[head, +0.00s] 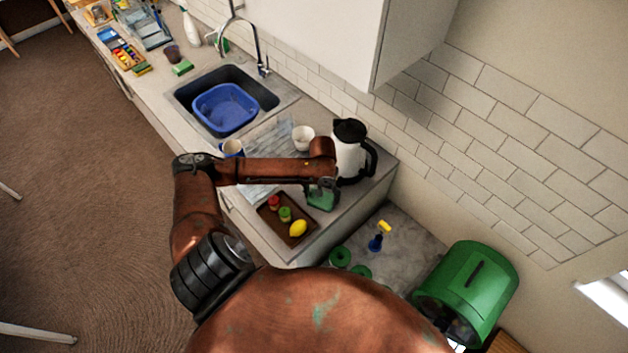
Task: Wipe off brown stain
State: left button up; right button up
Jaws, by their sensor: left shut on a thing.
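My left gripper (321,187) is at the right part of the worktop, between the brown tray and the black-and-white kettle. It is shut on a green thing (322,200), which looks like a sponge or cloth, low over or on the worktop (316,236); I cannot tell if it touches. My forearm hides part of the worktop. I cannot make out a brown stain in this view. My right gripper is not in view.
The brown tray (268,223) holds a red-topped jar, a green-topped jar and a lemon (298,228). The kettle (349,155) stands close right of my gripper. A white cup (302,137), a mug (232,148) and a sink with a blue basin (226,107) are behind.

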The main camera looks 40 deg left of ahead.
aim_at(313, 192)
pick_arm(q)
jog(key=shift+f+b, duration=0.2)
jog(key=shift+b, duration=0.6)
jog(key=a+p, duration=0.3)
jog(key=shift+w+a+r, duration=0.1)
jog(key=shift+a+r, duration=0.2)
jog(key=shift+a, duration=0.05)
jog(key=shift+a+r+p, duration=0.15)
jog(key=shift+p, duration=0.2)
notch_tip(313, 192, up, 2)
jog(key=shift+r+p, duration=0.1)
jog(key=shift+p, duration=0.7)
notch_tip(313, 192, up, 5)
jog(key=p, duration=0.7)
jog(key=shift+r, duration=0.2)
